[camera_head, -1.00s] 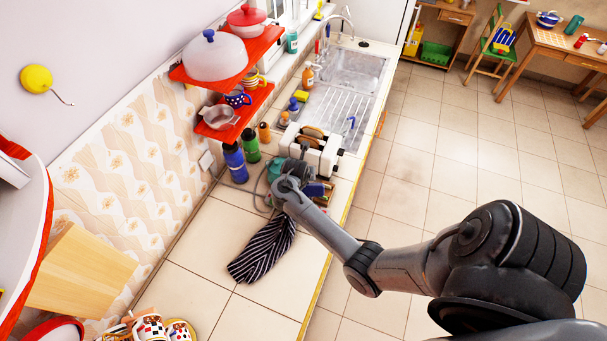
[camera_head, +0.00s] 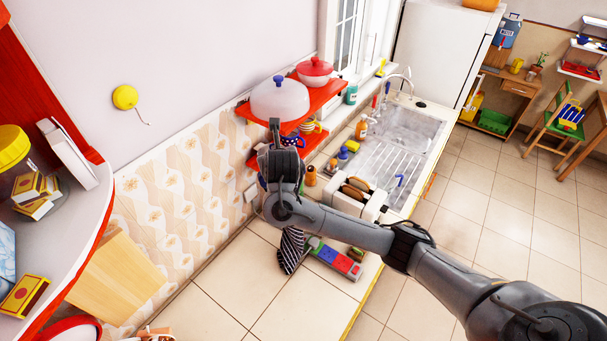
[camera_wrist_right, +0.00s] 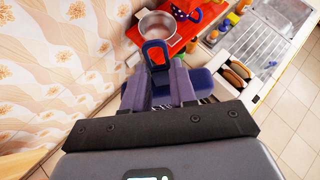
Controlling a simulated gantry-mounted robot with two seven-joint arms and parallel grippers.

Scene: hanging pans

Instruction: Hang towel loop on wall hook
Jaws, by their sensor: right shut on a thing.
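The wall hook (camera_head: 125,97) is a round yellow disc with a thin curved wire, on the pale wall at the upper left of the head view. The dark striped towel (camera_head: 290,250) hangs below my right wrist, partly hidden by my arm. My right gripper (camera_wrist_right: 158,88) is shut on the towel, and a dark blue loop (camera_wrist_right: 155,54) stands out beyond the fingertips in the wrist view. In the head view my wrist hides the fingertips. The gripper is right of the hook and lower in the picture, clearly apart from it. My left gripper is not in view.
Red shelves with a domed lid (camera_head: 280,100) and a red pot (camera_head: 314,72) are just behind my wrist. A toaster (camera_head: 352,195) and a colourful box (camera_head: 334,258) are on the counter. A red-edged shelf (camera_head: 70,270) fills the left. The wall between hook and shelves is clear.

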